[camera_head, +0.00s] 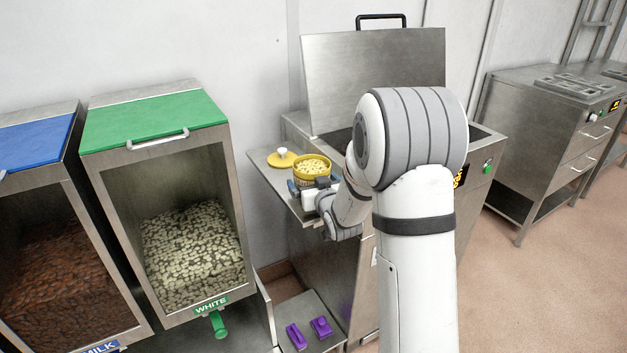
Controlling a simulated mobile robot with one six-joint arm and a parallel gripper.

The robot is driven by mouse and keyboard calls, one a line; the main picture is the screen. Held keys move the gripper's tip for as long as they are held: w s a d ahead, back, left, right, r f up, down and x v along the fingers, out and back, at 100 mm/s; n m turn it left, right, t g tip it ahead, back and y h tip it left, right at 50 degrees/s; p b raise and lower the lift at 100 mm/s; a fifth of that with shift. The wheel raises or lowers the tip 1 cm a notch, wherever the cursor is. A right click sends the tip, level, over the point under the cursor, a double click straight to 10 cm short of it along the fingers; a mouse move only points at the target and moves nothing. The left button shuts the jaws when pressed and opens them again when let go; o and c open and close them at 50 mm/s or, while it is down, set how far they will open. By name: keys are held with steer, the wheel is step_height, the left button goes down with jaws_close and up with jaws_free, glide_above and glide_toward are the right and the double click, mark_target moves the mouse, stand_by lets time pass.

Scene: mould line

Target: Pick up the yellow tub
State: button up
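The yellow tub (311,178) stands upright on a steel side shelf (268,178). It has no lid on and is filled with pale yellowish pieces. My gripper (307,184) is at the near side of the tub, low by its wall. Its dark fingers look spread apart across the tub's near side. At this size I cannot tell whether they touch or grip the tub. The tub's lower near part is hidden behind the gripper.
A yellow lid (281,160) with a white knob lies left of the tub. A steel machine with a raised lid (372,75) stands behind my arm. The green-topped white bin (152,122) is left. Purple items (296,336) lie on a low shelf.

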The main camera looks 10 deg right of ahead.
steer(key=shift+c, duration=0.3)
steer(key=c, duration=1)
